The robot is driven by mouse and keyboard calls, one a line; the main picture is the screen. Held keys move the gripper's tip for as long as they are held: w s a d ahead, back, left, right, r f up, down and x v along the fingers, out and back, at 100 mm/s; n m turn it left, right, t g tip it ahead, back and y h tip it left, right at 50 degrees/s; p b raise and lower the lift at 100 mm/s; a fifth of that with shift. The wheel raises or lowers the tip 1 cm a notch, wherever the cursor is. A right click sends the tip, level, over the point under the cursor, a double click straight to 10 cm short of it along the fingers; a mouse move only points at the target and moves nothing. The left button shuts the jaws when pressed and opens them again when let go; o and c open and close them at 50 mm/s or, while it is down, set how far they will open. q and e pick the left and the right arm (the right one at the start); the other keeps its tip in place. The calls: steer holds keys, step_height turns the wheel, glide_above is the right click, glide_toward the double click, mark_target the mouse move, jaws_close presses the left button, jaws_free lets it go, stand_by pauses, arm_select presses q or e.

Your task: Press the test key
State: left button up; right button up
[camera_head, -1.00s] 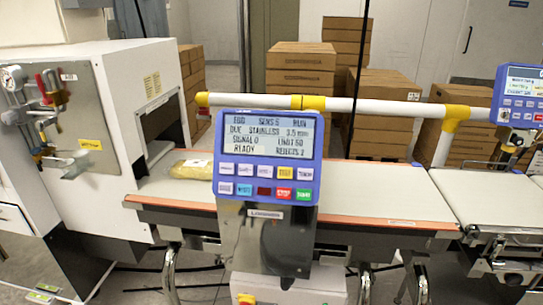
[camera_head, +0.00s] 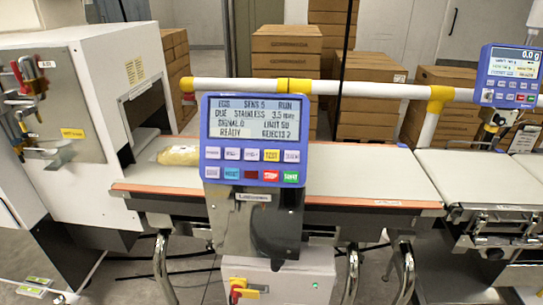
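A blue control panel (camera_head: 254,150) stands upright in the middle, in front of the belt. Its screen (camera_head: 254,119) reads a run status with "DUE STAINLESS 3.5 mm", "SIGNAL 0" and "READY". Two rows of keys sit below the screen. The yellow test key (camera_head: 272,155) is in the upper row, right of centre. A red stop key (camera_head: 271,176) and a green start key (camera_head: 291,177) are in the lower row. Neither of my grippers shows in the head view.
A yellowish bag (camera_head: 179,155) lies on the conveyor belt (camera_head: 365,176) left of the panel. A white rail (camera_head: 370,90) with yellow joints runs behind the panel. A second blue panel (camera_head: 510,77) stands at the right. A white machine (camera_head: 125,85) stands at the left.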

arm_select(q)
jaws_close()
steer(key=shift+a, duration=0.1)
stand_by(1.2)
